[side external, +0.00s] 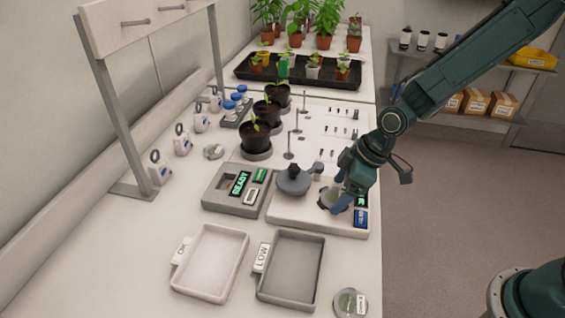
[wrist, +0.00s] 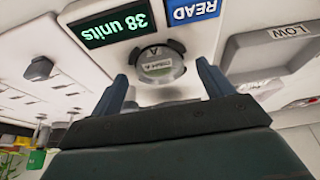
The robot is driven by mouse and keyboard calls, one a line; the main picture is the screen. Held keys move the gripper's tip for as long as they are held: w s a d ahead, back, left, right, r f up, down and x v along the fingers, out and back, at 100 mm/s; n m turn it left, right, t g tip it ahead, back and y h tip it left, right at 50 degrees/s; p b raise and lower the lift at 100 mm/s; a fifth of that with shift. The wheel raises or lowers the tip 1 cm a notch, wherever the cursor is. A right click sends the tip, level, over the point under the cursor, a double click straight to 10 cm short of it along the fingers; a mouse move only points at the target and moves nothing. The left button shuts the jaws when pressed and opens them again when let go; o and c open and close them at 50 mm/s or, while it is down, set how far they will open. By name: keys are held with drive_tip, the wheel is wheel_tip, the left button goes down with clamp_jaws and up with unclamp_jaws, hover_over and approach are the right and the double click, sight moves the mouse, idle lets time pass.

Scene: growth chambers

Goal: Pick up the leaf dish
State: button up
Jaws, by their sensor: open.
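In the side view the dish (side external: 328,196) is partly covered by my gripper (side external: 336,203). In the wrist view the open fingers of my gripper (wrist: 162,80) stand to either side of the near part of the dish, with gaps; contact is not visible. Another round dish (side external: 351,303) lies at the bench's front edge, and one more (side external: 214,152) lies farther back on the left.
The device's display (wrist: 122,24) reads "38 units" beside a blue READ button (wrist: 192,9). A grey round head (side external: 294,181) stands left of the dish. A pale tray (side external: 240,268) and a grey LOW tray (side external: 320,273) lie in front. Potted plants (side external: 256,137) stand behind.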

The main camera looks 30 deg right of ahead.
sight(338, 196)
drive_tip(key=shift+w+a+f, duration=0.1)
drive_tip(key=shift+w+f, duration=0.05)
drive_tip(key=shift+f, duration=0.2)
idle(0.3)
drive_tip(key=c, duration=1.1)
drive_tip(key=shift+c, duration=0.2)
drive_tip(key=shift+r, duration=0.2)
wheel_tip(338, 196, up, 20)
drive_tip(key=shift+f, duration=0.15)
